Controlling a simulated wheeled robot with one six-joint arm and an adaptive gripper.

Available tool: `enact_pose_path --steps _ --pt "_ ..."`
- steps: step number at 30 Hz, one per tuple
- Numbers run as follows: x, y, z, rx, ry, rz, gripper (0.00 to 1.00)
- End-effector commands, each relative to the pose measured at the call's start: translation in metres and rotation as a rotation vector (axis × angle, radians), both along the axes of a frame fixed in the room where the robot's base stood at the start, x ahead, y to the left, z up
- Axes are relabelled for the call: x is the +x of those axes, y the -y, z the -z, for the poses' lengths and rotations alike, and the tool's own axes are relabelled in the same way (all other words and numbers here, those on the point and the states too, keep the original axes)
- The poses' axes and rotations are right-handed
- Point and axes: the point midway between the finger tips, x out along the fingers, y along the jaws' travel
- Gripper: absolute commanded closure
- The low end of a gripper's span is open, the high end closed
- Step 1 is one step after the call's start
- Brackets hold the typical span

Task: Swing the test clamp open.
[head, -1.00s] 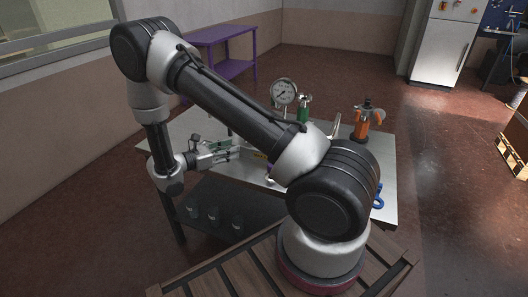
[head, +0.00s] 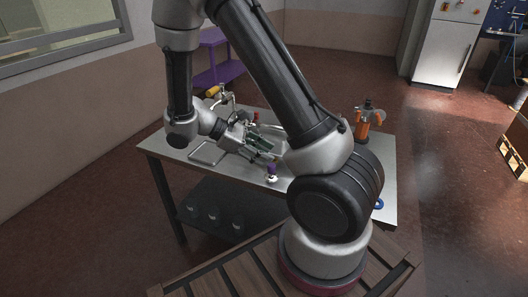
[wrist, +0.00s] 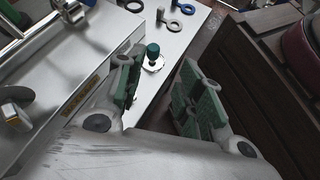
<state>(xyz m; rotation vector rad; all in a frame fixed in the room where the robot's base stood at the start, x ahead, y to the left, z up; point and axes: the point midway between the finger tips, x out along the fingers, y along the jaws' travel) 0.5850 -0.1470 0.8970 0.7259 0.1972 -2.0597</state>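My gripper (head: 262,147) is over the steel table in the head view, tilted down, its fingers partly hidden by my arm. In the wrist view my gripper (wrist: 158,95) has its two green-padded fingers well apart, with nothing between the pads. I cannot tell which part is the test clamp.
A green-knobbed piece (wrist: 152,51) stands on the table beyond the fingers. In the head view, a purple-topped piece (head: 272,172) stands near the front edge and an orange tool (head: 363,122) at the right.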

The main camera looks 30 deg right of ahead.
Motion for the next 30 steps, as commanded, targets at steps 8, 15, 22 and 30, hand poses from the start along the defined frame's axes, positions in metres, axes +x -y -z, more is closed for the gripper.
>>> enact_pose_path --steps 8,15,22,30 --pt "-0.005 0.001 -0.006 0.012 0.016 0.020 0.63" --pt "-0.005 0.005 -0.006 0.013 0.018 0.033 0.83" --pt "-0.013 0.050 -0.035 0.096 0.172 0.289 1.00" --pt "0.056 0.032 -0.043 0.621 0.815 0.702 1.00"
